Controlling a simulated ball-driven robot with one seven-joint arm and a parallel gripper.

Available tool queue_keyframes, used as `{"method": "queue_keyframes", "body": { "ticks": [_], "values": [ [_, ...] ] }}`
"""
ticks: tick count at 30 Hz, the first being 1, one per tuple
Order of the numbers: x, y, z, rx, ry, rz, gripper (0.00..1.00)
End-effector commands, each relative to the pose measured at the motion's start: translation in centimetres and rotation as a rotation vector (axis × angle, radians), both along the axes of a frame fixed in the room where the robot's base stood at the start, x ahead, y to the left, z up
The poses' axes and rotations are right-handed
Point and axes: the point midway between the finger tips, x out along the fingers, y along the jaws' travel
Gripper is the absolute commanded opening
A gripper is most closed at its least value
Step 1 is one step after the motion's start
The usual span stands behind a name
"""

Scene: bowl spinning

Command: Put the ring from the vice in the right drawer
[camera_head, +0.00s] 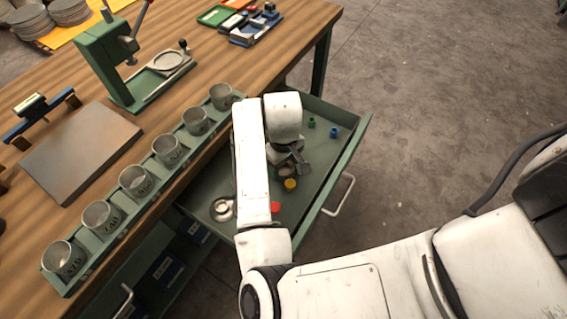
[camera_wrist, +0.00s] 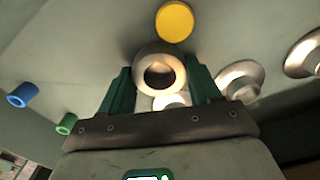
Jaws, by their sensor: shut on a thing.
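My gripper (camera_wrist: 160,78) is shut on a thick silvery metal ring (camera_wrist: 145,61), which sits between its two green fingers in the wrist view. In the head view my gripper (camera_head: 290,166) is low over the open green drawer (camera_head: 350,146) at the table's right side. My arm hides part of the drawer, and the held ring cannot be made out there. I cannot tell whether the ring touches the drawer floor. A small blue bar fixture (camera_head: 42,115), perhaps the vice, stands on the table at left.
The drawer holds a yellow piece (camera_head: 290,184), a red piece (camera_head: 275,207), a green piece (camera_head: 311,122), a blue piece (camera_head: 334,132) and metal rings (camera_head: 222,209). Several grey cups (camera_head: 166,149) line the table edge. A green press (camera_head: 106,53) stands behind.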

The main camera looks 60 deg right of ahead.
Motion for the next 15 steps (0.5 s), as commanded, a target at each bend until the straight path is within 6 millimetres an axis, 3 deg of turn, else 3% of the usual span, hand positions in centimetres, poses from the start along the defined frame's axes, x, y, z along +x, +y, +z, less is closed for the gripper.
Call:
{"method": "queue_keyframes", "body": {
  "ticks": [7, 8, 15],
  "values": [
    [0.00, 0.01, -0.33, -0.001, 0.000, 0.001, 0.19],
    [0.01, 0.02, -0.27, 0.000, 0.000, 0.001, 0.65],
    [0.01, 0.03, -0.24, 0.000, 0.000, 0.001, 0.88]
  ]
}}
